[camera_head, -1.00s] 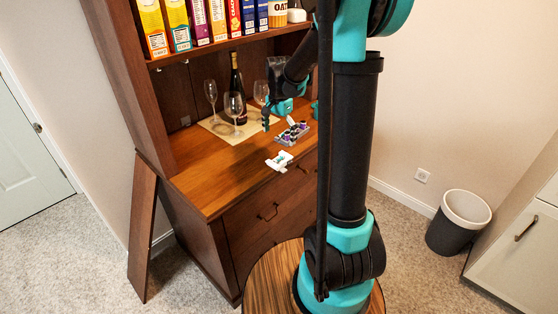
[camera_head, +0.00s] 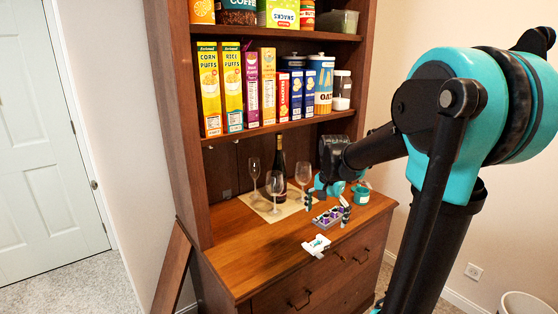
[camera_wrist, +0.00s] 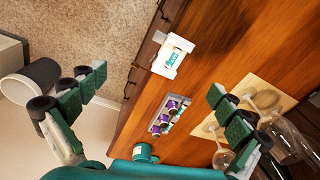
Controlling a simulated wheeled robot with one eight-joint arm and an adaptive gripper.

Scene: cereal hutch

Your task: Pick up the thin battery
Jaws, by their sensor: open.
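A white charger-like holder (camera_head: 317,245) with a small teal-and-white piece in it lies near the counter's front edge; it also shows in the wrist view (camera_wrist: 167,46). I cannot tell which piece is the thin battery. My gripper (camera_head: 328,206) is open and empty above the counter near the tray. Its fingers spread wide on both sides in the wrist view (camera_wrist: 155,84).
A teal mug (camera_head: 361,193) stands right of the tray. Wine glasses (camera_head: 274,186) and a dark bottle (camera_head: 280,160) stand on a pale mat (camera_head: 246,200) behind. A shelf (camera_head: 250,131) with cereal boxes hangs above. The counter's front left (camera_head: 238,268) is clear.

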